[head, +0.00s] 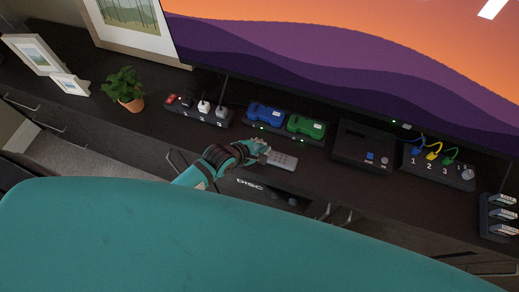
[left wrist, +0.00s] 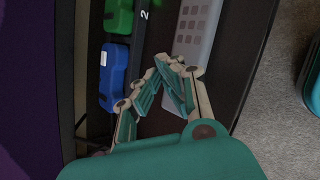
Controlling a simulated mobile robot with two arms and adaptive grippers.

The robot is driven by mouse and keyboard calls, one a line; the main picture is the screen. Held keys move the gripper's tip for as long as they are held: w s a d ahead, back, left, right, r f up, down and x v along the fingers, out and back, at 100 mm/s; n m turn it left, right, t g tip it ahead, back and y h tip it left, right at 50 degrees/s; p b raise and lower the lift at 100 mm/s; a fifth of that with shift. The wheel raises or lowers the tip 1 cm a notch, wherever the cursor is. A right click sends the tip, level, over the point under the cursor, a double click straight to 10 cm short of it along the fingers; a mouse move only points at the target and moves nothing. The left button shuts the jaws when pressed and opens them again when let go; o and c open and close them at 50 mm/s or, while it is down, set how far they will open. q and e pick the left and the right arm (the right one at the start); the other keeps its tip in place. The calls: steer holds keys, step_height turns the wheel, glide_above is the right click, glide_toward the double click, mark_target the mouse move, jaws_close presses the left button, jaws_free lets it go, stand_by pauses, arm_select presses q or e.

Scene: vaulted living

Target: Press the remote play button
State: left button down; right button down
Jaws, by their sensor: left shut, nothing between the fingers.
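The remote (head: 283,160) is a light grey slab with small buttons, lying flat on the dark console near its front edge. In the left wrist view the remote (left wrist: 196,32) lies just beyond my fingertips, its near end partly hidden by them. My left gripper (head: 263,148) is shut and empty, with its tips at the left end of the remote. In the left wrist view the closed fingers (left wrist: 172,66) point at the remote; I cannot tell whether they touch it. The play button cannot be made out. My right gripper is not in view.
Blue (head: 266,113) and green (head: 305,126) controllers sit on a dock behind the remote. A dark box (head: 361,146) and a panel with coloured cables (head: 437,166) stand to the right. A power strip (head: 198,110) and potted plant (head: 124,89) are left.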

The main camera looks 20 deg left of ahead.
arm_select(q)
steer(key=shift+f, duration=0.4)
stand_by(0.4)
stand_by(0.4)
steer(key=shift+r+p, duration=0.8)
steer(key=shift+p, duration=0.2)
step_height(320, 180, up, 5)
steer(key=p, duration=0.5)
steer(key=shift+p, duration=0.4)
